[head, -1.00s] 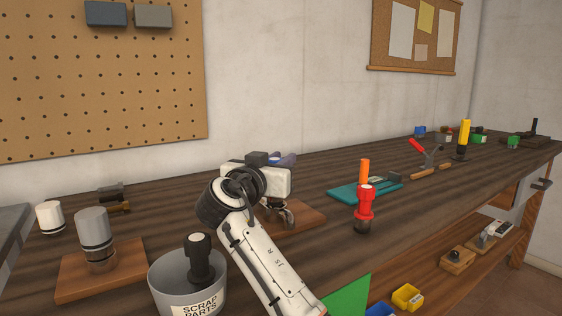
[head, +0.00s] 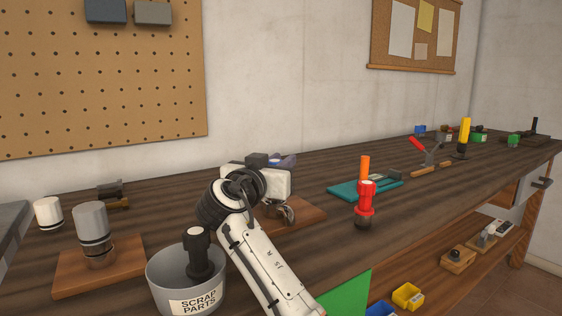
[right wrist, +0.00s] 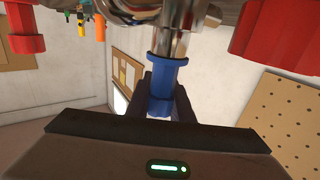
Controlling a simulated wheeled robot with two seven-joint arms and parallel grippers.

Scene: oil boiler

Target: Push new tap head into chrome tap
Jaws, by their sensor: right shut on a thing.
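In the right wrist view a blue tap head (right wrist: 166,82) sits between the dark fingers of my right gripper (right wrist: 165,92), which is shut on it. The chrome tap (right wrist: 165,40) comes from the top of that view and meets the blue head's flanged end in line. I cannot tell how far the head is seated. In the head view the right gripper (head: 274,178) is over the chrome tap (head: 284,211) on its wooden board (head: 305,217). The gripper and arm hide most of the tap and the fingers. My left gripper is not in view.
A grey scrap parts bucket (head: 160,286) holding a black part stands left of my arm. A grey-topped fitting (head: 90,220) stands on a wooden board further left. A red and orange tool (head: 365,200) stands upright on the right, near a teal mat (head: 345,192).

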